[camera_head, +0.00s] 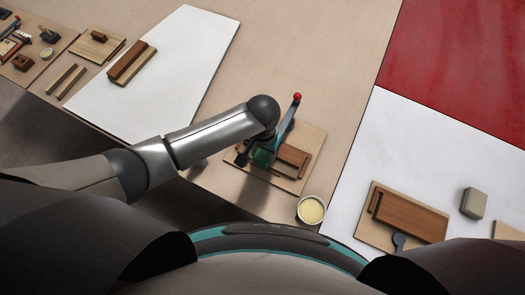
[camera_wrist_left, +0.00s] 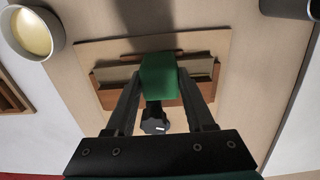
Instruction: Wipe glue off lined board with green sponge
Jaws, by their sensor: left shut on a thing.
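My left gripper (camera_head: 262,155) is shut on the green sponge (camera_wrist_left: 158,76), which sits between its fingers in the left wrist view. A little of the green sponge (camera_head: 262,158) also shows in the head view. The gripper is over a light wooden board (camera_head: 284,181) with a brown wooden piece (camera_head: 293,157) on it. The board (camera_wrist_left: 100,48) fills the middle of the wrist view. I cannot tell whether the sponge touches the surface. I cannot make out glue or lines. My right gripper is not in view.
A bowl with pale yellow contents (camera_head: 311,210) stands beside the board. A red-tipped lever (camera_head: 297,97) rises near the gripper. Another board (camera_head: 375,238) with a brown block and a grey-green block (camera_head: 474,203) lie at right. Wooden pieces and tools lie at upper left.

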